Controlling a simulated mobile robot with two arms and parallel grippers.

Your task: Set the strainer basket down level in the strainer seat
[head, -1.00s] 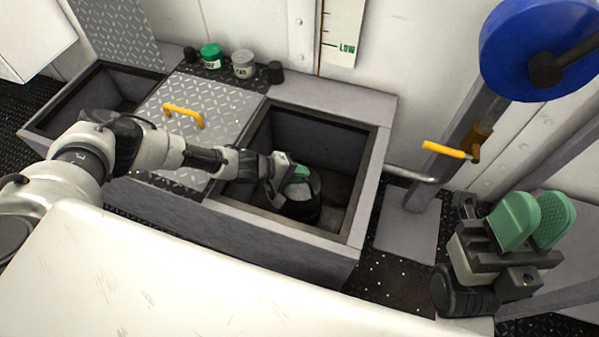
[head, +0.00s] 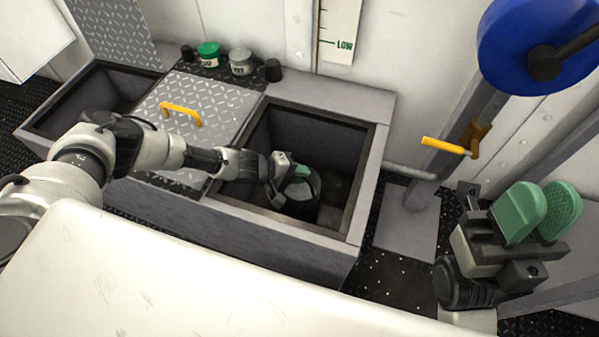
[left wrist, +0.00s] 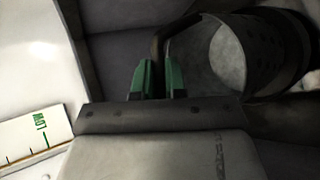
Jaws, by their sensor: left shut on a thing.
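The strainer basket (head: 301,203) is a dark cylinder inside the open well. In the left wrist view the basket (left wrist: 283,48) shows a perforated wall, a pale inside and a curved dark handle (left wrist: 172,34). My left gripper (head: 296,170) reaches down into the well above the basket. In the left wrist view its green fingers (left wrist: 156,75) are shut on the handle. I cannot tell how level the basket hangs or whether it touches the bottom. The strainer seat is not clearly visible in the dark well. My right gripper (head: 541,211) is open and empty at the right.
The well's rim (head: 357,190) surrounds my left gripper closely. A tread-plate cover (head: 205,105) with a yellow handle lies left of it. Small jars (head: 209,54) stand behind. A yellow lever (head: 443,146) and a blue wheel (head: 530,45) are at the right.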

